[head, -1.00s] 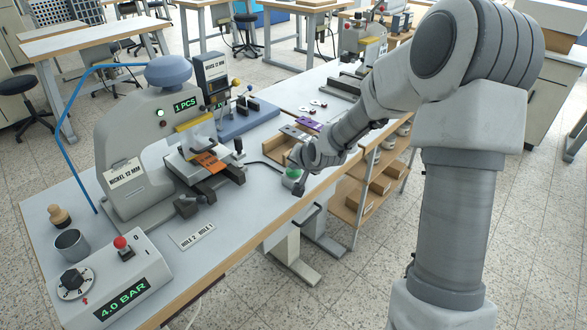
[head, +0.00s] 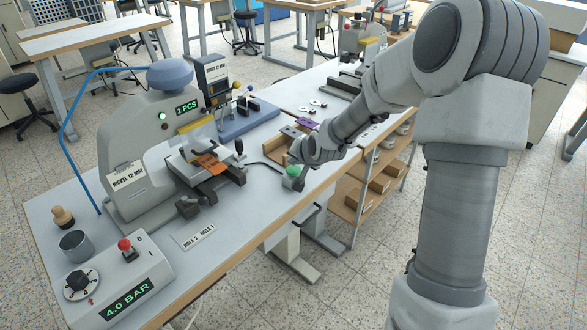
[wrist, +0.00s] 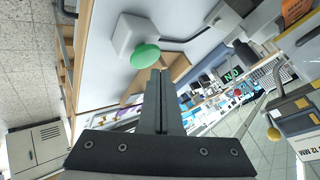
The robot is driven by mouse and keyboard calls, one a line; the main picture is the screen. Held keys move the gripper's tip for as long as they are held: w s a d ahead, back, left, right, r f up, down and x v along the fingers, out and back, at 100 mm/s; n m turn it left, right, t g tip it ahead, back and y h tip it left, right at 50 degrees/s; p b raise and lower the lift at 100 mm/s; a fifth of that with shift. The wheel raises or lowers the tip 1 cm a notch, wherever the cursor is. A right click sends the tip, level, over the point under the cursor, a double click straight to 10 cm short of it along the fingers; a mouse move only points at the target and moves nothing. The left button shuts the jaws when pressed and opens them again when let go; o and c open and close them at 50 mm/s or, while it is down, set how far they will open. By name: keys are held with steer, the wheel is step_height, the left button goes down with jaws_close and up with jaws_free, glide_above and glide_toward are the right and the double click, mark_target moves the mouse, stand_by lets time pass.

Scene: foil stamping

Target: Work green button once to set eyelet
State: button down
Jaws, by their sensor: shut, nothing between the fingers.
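The green button (head: 293,170) sits on a small pale box at the front edge of the bench. In the wrist view the button (wrist: 145,55) is a green dome on a white housing. My gripper (head: 294,158) is right by the button in the head view. In the wrist view my gripper (wrist: 160,73) is shut and empty, its tips just beside the button; I cannot tell whether they touch it. The eyelet press (head: 130,150) stands on the bench with a lit green lamp and a "1 PCS" display. An orange piece (head: 210,164) lies on its work table.
A control box (head: 120,283) reading "4.0 BAR" has a dial and red knob. A metal cup (head: 75,243) and wooden-handled tool (head: 62,216) stand nearby. A wooden tray (head: 277,150) lies behind the button. A black cable runs to the button box.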

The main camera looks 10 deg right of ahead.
mark_target(295, 173)
step_height(295, 173, up, 5)
steer(key=p, duration=0.3)
steer(key=shift+p, duration=0.4)
steer(key=shift+f, duration=0.1)
stand_by(0.9)
